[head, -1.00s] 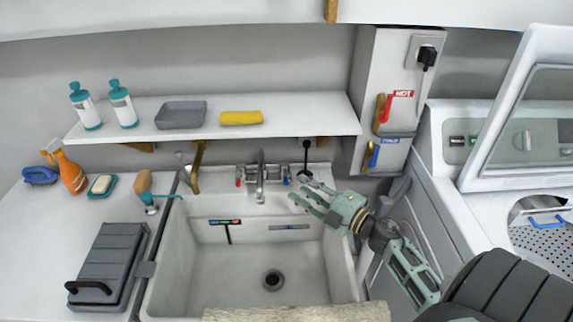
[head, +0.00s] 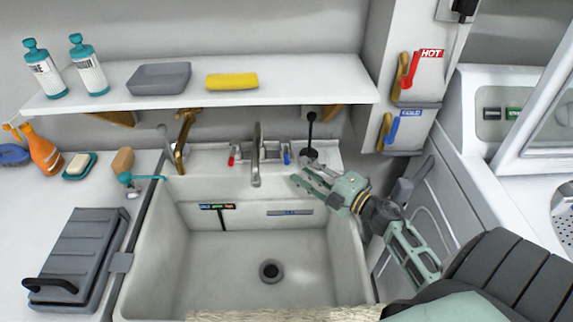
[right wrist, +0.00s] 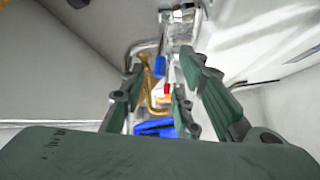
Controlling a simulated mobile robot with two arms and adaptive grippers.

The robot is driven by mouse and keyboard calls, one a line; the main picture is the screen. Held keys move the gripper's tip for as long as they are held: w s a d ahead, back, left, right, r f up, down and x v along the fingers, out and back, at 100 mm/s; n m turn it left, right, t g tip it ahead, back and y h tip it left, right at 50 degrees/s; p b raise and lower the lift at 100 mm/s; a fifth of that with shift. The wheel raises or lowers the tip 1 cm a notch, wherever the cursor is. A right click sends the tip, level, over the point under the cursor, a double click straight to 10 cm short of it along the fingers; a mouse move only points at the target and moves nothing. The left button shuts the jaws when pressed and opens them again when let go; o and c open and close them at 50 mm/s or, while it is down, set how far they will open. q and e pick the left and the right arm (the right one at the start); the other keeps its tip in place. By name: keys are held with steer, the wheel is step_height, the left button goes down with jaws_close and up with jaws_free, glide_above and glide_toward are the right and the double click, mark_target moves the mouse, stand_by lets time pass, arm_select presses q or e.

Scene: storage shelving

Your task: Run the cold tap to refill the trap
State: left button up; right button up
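The cold tap (head: 288,155) has a blue handle and sits on the sink's back wall, right of the metal spout (head: 256,160). The red-handled hot tap (head: 231,158) is left of the spout. My right gripper (head: 303,178) is open and empty, its fingertips just below and right of the cold tap, apparently apart from it. In the right wrist view, a blue handle (right wrist: 159,67) shows between the spread fingers, with a red part beyond. The white sink basin (head: 187,250) has a dark round drain (head: 271,271); no water stream shows. My left gripper is out of view.
A shelf (head: 310,93) with bottles, a tray and a yellow sponge overhangs the taps. Wall levers marked hot (head: 408,72) and cold (head: 391,130) are at right. A black-topped plunger-like rod (head: 310,135) stands beside the cold tap. A grey case (head: 80,255) lies left.

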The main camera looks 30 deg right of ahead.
mark_target(286, 156)
steer(key=b+x, duration=0.1)
steer(key=x, duration=0.6)
steer(key=shift+w+a, duration=0.15)
steer(key=shift+w, duration=0.2)
jaws_close()
